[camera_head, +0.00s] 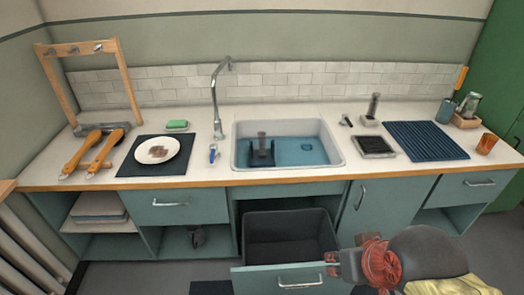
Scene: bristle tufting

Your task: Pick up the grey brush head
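I cannot tell for certain which thing is the grey brush head. A small grey upright piece (374,107) stands on a block at the right of the counter, and a small grey piece (346,120) lies beside it. Another grey upright piece (262,144) stands in the sink. Two wooden-handled tools (103,152) lie at the left with dark ends. My gripper (342,265) is low at the bottom right, by the right end of the open drawer front, well below the counter. Its fingers are too small to read, and no held thing shows.
The sink (338,156) holds blue water. A plate (157,154) with a brown stain lies on a dark mat (127,166). A ribbed dark mat (427,141) lies at the right. The drawer (250,279) stands open over the floor before the counter, with a dark bin (288,222) behind its front.

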